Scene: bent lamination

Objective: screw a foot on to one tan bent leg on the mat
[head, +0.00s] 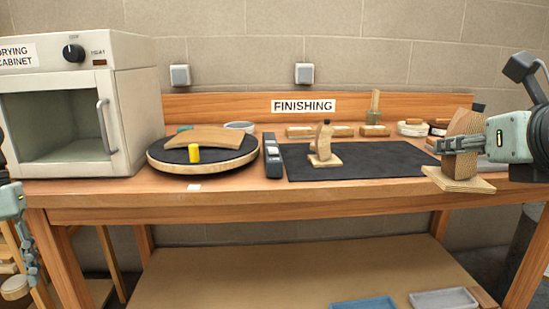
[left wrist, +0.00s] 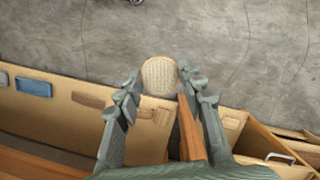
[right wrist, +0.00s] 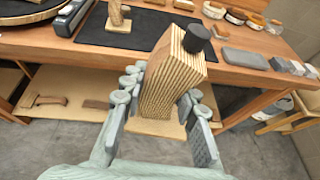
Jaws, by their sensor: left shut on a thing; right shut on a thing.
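My right gripper (head: 447,145) is shut on a tan laminated leg (head: 467,122) with a plywood base plate (head: 458,180). It holds the leg upright at the bench's front right, off the mat. In the right wrist view the leg (right wrist: 172,80) has a dark cylindrical piece on its top end (right wrist: 196,38).
A turntable (head: 165,162) carries a curved tan board (head: 207,137) and a yellow cylinder (head: 194,154). A drying cabinet (head: 132,105) stands at left. A dark bar (head: 273,158) lies beside the mat. Wooden blocks (head: 300,132) and tubs (head: 411,129) line the back. The mat's middle is clear.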

